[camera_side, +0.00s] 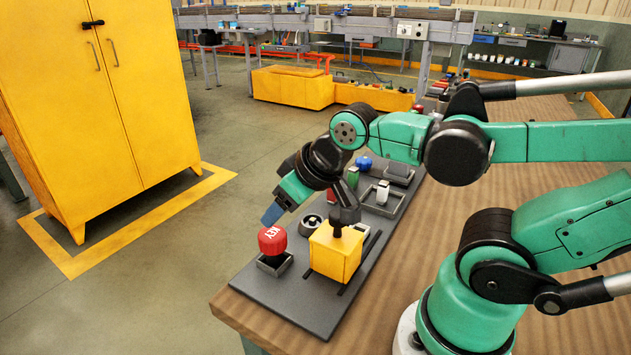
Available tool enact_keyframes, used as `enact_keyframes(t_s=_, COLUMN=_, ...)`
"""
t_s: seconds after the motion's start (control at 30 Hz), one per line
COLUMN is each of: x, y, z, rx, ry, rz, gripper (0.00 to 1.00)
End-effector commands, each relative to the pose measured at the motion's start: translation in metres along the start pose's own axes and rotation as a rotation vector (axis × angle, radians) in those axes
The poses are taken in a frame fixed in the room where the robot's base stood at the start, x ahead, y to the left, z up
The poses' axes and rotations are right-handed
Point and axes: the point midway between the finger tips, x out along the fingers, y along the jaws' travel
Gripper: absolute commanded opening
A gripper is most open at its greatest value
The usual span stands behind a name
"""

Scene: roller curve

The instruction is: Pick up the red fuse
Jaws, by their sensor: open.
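A small red piece (331,196) shows beside a green block (352,177) on the dark grey panel (290,305). It is mostly hidden behind my gripper, so I cannot tell its full shape. A larger red round-topped piece (272,240) marked KEY stands in a square dark holder at the panel's left edge. I cannot tell which of the two is the fuse. My gripper (305,217) is open and points down over the panel, close to the KEY piece and a yellow box. Nothing shows held in it.
The yellow box (335,256) with a dark stem stands at the panel's front. A black ring (311,225), a white block (382,191) and a blue knob (364,163) stand on the panel. Bare wooden tabletop (400,265) lies right of it. A yellow cabinet (100,110) stands on the floor.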

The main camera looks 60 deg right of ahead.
Motion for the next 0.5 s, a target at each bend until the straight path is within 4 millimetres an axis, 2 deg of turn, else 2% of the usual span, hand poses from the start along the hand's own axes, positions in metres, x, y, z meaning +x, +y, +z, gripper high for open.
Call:
enact_keyframes(t_s=0.07, x=0.0, y=0.0, z=0.0, rx=0.0, ry=0.0, rz=0.0, gripper=0.53)
enact_keyframes(t_s=0.13, x=0.0, y=0.0, z=0.0, rx=0.0, ry=0.0, rz=0.0, gripper=0.66)
enact_keyframes(t_s=0.5, x=0.0004, y=0.0055, z=-0.0042, rx=-0.003, ry=-0.018, rz=0.012, gripper=0.66)
